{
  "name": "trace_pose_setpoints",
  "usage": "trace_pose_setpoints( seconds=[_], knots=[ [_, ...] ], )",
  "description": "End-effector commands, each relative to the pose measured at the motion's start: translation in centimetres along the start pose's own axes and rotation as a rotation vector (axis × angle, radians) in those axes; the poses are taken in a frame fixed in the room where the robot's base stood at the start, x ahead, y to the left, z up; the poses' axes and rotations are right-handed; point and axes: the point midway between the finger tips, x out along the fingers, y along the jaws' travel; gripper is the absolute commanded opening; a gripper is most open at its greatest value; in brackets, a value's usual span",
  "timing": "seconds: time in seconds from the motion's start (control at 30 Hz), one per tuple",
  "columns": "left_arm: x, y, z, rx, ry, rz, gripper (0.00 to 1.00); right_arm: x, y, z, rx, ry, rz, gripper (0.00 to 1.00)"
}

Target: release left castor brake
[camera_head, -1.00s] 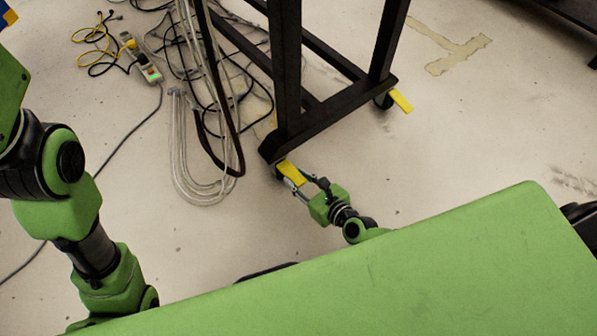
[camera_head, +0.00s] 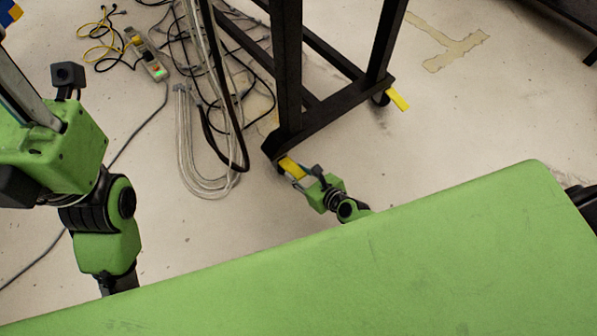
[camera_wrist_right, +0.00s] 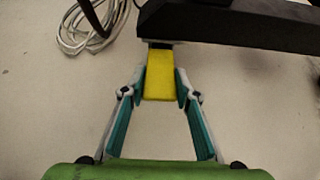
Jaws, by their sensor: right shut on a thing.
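The left castor's yellow brake pedal (camera_head: 291,167) sticks out from under the near left corner of the black frame (camera_head: 300,135). My right gripper (camera_head: 301,176) is at this pedal, reaching from the lower right. In the right wrist view the pedal (camera_wrist_right: 159,76) lies between the two teal-padded fingertips of the gripper (camera_wrist_right: 160,86), which are shut on its sides. The castor wheel itself is mostly hidden under the frame. At the left of the head view, part of my left arm shows; its fingers cannot be made out clearly.
A second yellow brake pedal (camera_head: 398,99) is on the right castor. Looped grey cables (camera_head: 195,165) hang and lie left of the frame. A power strip (camera_head: 150,62) with yellow and black cords is farther left.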

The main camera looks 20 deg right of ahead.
Motion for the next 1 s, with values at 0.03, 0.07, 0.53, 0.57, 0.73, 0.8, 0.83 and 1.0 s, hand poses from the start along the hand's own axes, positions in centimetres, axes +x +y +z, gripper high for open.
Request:
trace_pose_setpoints(
  seconds=[0.03,0.07,0.53,0.57,0.73,0.8,0.83,1.0],
  knots=[
    [0.0,0.0,0.0,0.0,0.0,0.0,0.4,0.0,0.1,-0.2,0.0,0.004,0.002,0.0],
    [0.0,0.0,0.0,0.0,0.0,0.0,0.4,0.0,0.1,-0.2,0.0,0.004,0.002,0.0],
    [0.0,0.0,0.0,0.0,0.002,0.0,0.4,0.0,0.0,-0.1,0.0,0.001,0.001,0.46],
    [0.1,0.0,-0.1,0.001,0.003,0.0,0.4,-0.1,0.0,-0.1,0.0,0.001,0.001,0.46],
    [0.1,0.0,-0.1,0.0,0.003,0.0,0.4,-0.8,0.2,-0.1,0.004,0.002,0.003,0.46],
    [0.1,0.0,-0.1,0.0,0.003,0.0,0.4,-1.4,0.3,-0.1,0.006,0.001,0.002,0.46],
    [0.1,0.0,-0.1,0.0,0.003,0.0,0.4,-1.8,0.3,-0.1,0.007,0.001,0.002,0.46],
    [0.0,0.0,0.0,0.0,0.002,0.0,0.4,-4.5,0.2,-0.2,0.007,0.001,0.0,0.46]
  ],
)
